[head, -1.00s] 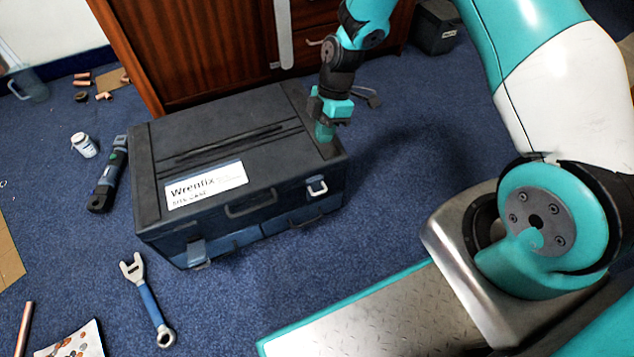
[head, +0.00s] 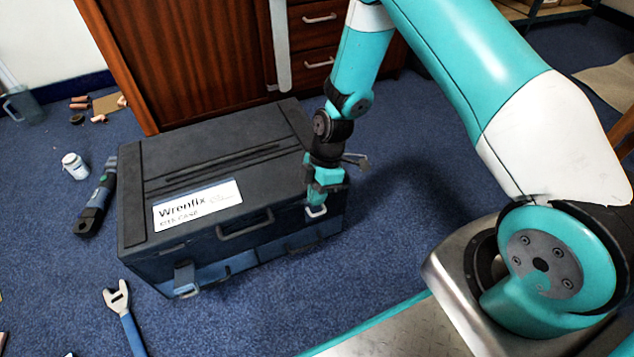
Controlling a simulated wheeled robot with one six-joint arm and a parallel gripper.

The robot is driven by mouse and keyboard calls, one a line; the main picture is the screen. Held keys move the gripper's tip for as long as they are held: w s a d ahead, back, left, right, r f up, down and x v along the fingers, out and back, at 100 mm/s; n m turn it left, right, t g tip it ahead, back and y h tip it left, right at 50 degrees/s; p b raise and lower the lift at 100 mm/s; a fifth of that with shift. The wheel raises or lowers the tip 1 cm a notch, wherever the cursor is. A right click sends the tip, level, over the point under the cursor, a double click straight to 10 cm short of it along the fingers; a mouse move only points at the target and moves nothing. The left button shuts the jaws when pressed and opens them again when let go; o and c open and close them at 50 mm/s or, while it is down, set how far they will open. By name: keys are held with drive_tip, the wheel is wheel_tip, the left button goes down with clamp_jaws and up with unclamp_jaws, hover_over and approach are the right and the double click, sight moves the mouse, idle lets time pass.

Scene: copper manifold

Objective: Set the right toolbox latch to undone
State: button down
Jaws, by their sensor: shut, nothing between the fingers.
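The dark toolbox (head: 225,150) stands on the blue carpet with its lid down and a white "Wrenfix" label on top. Its right latch (head: 316,211) is a small pale loop at the top of the front face, near the right corner. My gripper (head: 319,199) is shut and empty, right above and against this latch as seen from here. It hides the latch's upper part, so I cannot tell whether they touch or how the latch is set. The left latch (head: 186,277) juts out from the front face.
A carry handle (head: 245,225) sits on the toolbox front between the latches. A wrench (head: 123,315) lies in front, and a blue-black tool (head: 97,198) and a white bottle (head: 75,166) lie to the left. A wooden cabinet (head: 190,60) stands close behind.

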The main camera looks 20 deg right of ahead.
drive_tip(key=shift+s+f, duration=0.5)
drive_tip(key=shift+f, duration=0.2)
